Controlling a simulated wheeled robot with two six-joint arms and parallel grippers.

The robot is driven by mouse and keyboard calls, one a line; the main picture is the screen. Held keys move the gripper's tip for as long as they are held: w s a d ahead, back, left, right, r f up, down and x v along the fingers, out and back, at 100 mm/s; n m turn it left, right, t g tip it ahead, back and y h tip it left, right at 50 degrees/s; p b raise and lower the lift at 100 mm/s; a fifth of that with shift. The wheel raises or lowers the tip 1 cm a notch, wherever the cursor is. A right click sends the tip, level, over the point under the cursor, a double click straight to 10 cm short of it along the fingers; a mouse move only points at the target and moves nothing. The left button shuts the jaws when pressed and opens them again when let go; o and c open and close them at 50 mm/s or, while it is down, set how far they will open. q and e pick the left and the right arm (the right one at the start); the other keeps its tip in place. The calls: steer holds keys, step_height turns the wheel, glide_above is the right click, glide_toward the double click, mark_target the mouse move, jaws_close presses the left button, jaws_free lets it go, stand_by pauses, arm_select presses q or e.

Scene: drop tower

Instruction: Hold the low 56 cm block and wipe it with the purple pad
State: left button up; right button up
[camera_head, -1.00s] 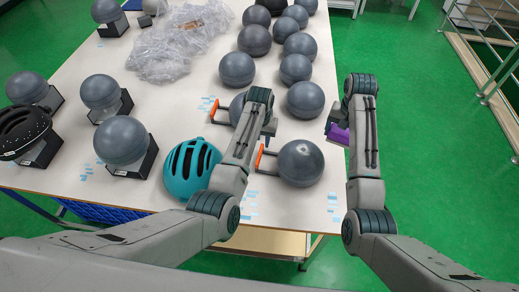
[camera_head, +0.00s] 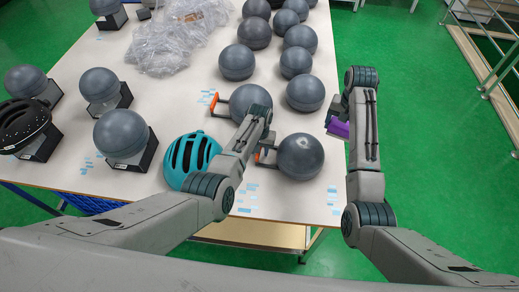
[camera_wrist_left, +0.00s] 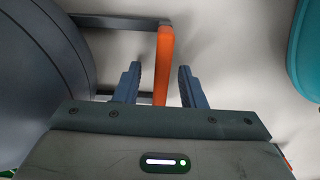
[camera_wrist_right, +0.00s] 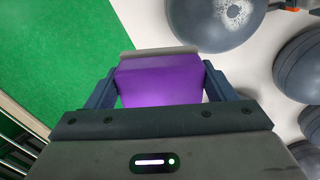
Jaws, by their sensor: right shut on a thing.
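No plain block shows; the nearest handled thing is a dark grey ball (camera_head: 301,160) at the table's front right. Its orange handle (camera_head: 260,154) sticks out to the left on two dark bars. My left gripper (camera_head: 264,149) is over this handle. In the left wrist view the open fingers of my left gripper (camera_wrist_left: 160,84) stand on either side of the orange handle (camera_wrist_left: 164,55), with gaps. The right wrist view shows a whitish patch on the handled ball (camera_wrist_right: 215,20).
A second ball (camera_head: 250,104) with an orange handle (camera_head: 213,104) stands just behind. Several grey balls fill the table's right side. A teal helmet (camera_head: 190,160) sits left of my left gripper. Crumpled clear plastic (camera_head: 170,45) lies farther back. Green floor (camera_head: 430,130) is open at right.

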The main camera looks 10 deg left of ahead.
arm_select(q)
jaws_close()
stand_by(1.3)
